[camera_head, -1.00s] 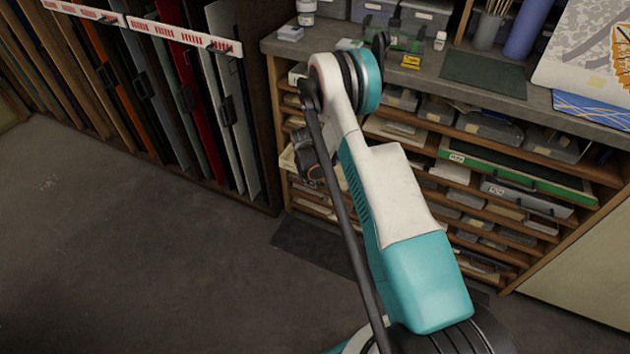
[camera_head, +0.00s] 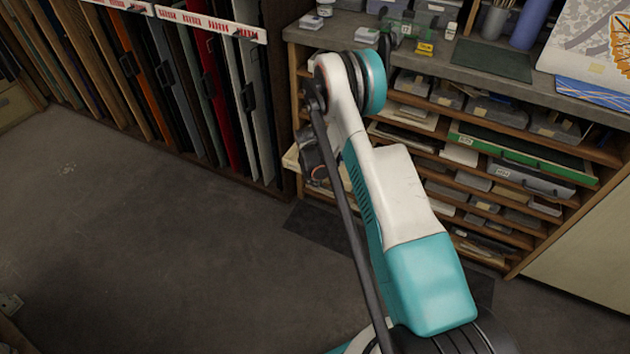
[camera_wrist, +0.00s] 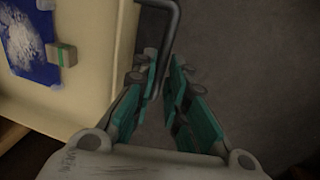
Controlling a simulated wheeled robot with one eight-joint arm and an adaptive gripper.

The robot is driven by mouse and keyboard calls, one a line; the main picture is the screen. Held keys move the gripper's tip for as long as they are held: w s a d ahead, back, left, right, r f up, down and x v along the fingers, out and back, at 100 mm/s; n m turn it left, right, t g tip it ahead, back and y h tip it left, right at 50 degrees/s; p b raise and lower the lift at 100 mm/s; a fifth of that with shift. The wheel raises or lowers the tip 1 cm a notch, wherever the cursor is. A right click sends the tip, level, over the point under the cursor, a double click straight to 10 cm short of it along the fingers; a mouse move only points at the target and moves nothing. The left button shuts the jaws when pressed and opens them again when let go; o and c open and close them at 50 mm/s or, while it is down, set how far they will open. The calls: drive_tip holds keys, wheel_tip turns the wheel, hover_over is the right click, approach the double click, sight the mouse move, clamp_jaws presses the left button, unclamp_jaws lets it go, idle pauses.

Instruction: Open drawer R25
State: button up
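A cream drawer (camera_wrist: 95,75) fills the left of the wrist view, pulled out with its inside showing. Its dark bar handle (camera_wrist: 172,20) runs down between the teal fingers of my gripper (camera_wrist: 163,75), which look closed around it. The fingers' exact contact with the bar is dim. In the head view, a pale corner of the drawer (camera_head: 291,159) sticks out at the left end of the wooden cabinet (camera_head: 514,259), beside my wrist. My arm hides most of it. I cannot read an R25 label.
In the drawer lie a blue sheet with a white patch (camera_wrist: 22,38) and a small pale-green block (camera_wrist: 62,55). A rack of upright panels (camera_head: 215,95) stands left of the cabinet. The grey floor (camera_head: 150,240) is clear at left and front.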

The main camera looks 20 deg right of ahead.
drive_tip(key=shift+o, duration=0.6)
drive_tip(key=shift+r, duration=0.1)
wheel_tip(320, 180, up, 12)
drive_tip(key=s+a, duration=0.1)
drive_tip(key=shift+s+a+f, duration=0.2)
drive_tip(key=shift+a, duration=0.2)
drive_tip(key=s+a+r+m+t, duration=0.15)
drive_tip(key=s+r, duration=0.25)
drive_tip(key=r, duration=0.5)
drive_tip(key=s+a+r+m, duration=0.1)
drive_tip(key=s+a+r, duration=0.2)
drive_tip(key=r, duration=0.6)
drive_tip(key=s+a+r+m+t, duration=0.15)
drive_tip(key=s+r, duration=0.25)
drive_tip(key=r, duration=0.4)
drive_tip(key=s+a+r+m+t, duration=0.1)
drive_tip(key=s+a+r, duration=0.1)
drive_tip(key=s, duration=0.5)
drive_tip(key=s+a+r+m+t+y, duration=0.1)
drive_tip(key=s+a+r, duration=0.1)
drive_tip(key=s, duration=0.6)
drive_tip(key=s+a+r+m, duration=0.1)
drive_tip(key=s+a+r, duration=0.2)
drive_tip(key=s, duration=0.4)
drive_tip(key=shift+s+r+m+t+y, duration=0.2)
drive_tip(key=shift+m+t+y, duration=0.1)
drive_tip(key=shift+t+y, duration=0.1)
